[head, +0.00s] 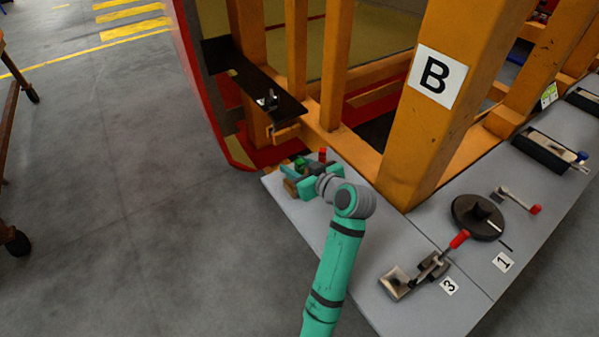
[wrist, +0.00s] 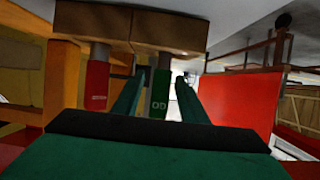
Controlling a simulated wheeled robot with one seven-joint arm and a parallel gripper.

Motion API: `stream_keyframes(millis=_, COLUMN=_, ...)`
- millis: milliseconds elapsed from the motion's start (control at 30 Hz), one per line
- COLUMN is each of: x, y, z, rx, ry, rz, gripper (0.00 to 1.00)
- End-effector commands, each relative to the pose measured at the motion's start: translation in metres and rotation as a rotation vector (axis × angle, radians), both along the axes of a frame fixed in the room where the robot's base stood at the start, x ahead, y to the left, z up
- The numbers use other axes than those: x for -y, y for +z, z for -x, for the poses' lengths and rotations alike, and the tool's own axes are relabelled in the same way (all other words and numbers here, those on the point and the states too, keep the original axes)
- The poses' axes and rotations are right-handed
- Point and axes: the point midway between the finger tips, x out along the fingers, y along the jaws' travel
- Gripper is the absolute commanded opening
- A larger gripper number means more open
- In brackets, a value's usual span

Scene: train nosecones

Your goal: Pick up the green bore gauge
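The green bore gauge (wrist: 160,102) stands in a wooden block (wrist: 158,30), which shows at the top of the wrist view, apparently upside down. My gripper (wrist: 160,88) is open, with one finger on each side of the green gauge and small gaps visible between. In the head view, the green gauge (head: 300,163) shows as a small green top near my gripper (head: 303,178) at the bench's far left corner. My gripper and wrist hide most of the block there. A red gauge (wrist: 97,82) stands beside the green one in the same block.
Orange frame posts (head: 440,110), one marked B, rise behind the grey bench (head: 350,235). A black disc-shaped tool (head: 477,216) and a red-handled tool (head: 430,268) lie to the right. A dark shelf (head: 255,80) juts out above.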

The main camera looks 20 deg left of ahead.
Motion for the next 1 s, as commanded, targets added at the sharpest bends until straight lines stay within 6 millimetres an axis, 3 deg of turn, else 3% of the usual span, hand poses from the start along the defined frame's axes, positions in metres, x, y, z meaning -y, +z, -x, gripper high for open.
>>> stream_keyframes(millis=133, x=-0.0113, y=-0.0052, z=-0.0083, rx=0.000, ry=0.000, rz=0.000, gripper=0.39)
stream_keyframes(millis=400, x=-0.0130, y=-0.0061, z=-0.0102, rx=0.002, ry=-0.001, rz=0.000, gripper=0.39)
stream_keyframes(millis=567, x=-0.0129, y=-0.0062, z=-0.0101, rx=0.002, ry=-0.001, rz=0.000, gripper=0.03)
stream_keyframes(millis=600, x=-0.0130, y=-0.0062, z=-0.0100, rx=0.002, ry=-0.001, rz=0.000, gripper=0.00)
stream_keyframes(millis=1000, x=-0.0127, y=-0.0015, z=-0.0102, rx=0.003, ry=0.000, rz=0.000, gripper=0.00)
